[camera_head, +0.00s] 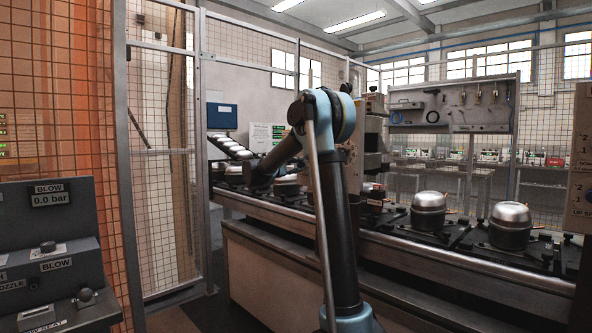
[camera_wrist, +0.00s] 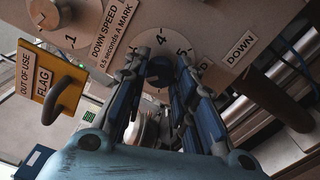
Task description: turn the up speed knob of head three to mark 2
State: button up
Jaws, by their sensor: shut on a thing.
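In the wrist view a round dial plate with a dark knob (camera_wrist: 160,72) stands between my fingertips. The figures 4 and 5 show above it, with another partly hidden mark at left. My gripper (camera_wrist: 159,66) is shut on this knob, one finger on each side. The knob's pointer and its own name label cannot be read. A DOWN SPEED label (camera_wrist: 112,32) lies at its upper left, beside a second dial (camera_wrist: 47,14) with a figure 1. In the head view my arm hides much of the machine, and the grip cannot be made out.
A yellow OUT OF USE FLAG plate (camera_wrist: 50,82) with a dark handle is left of my fingers. A DOWN label (camera_wrist: 239,48) and a dark cylinder (camera_wrist: 274,99) are at right. The conveyor (camera_head: 455,258) carries metal compressors (camera_head: 429,214). A mesh fence (camera_head: 162,170) stands left.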

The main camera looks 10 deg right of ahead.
jog(key=shift+f+n, duration=0.1)
jog(key=shift+n, duration=0.9)
jog(key=o, duration=1.1)
jog(key=shift+w+f, duration=0.1)
jog(key=v, duration=1.2)
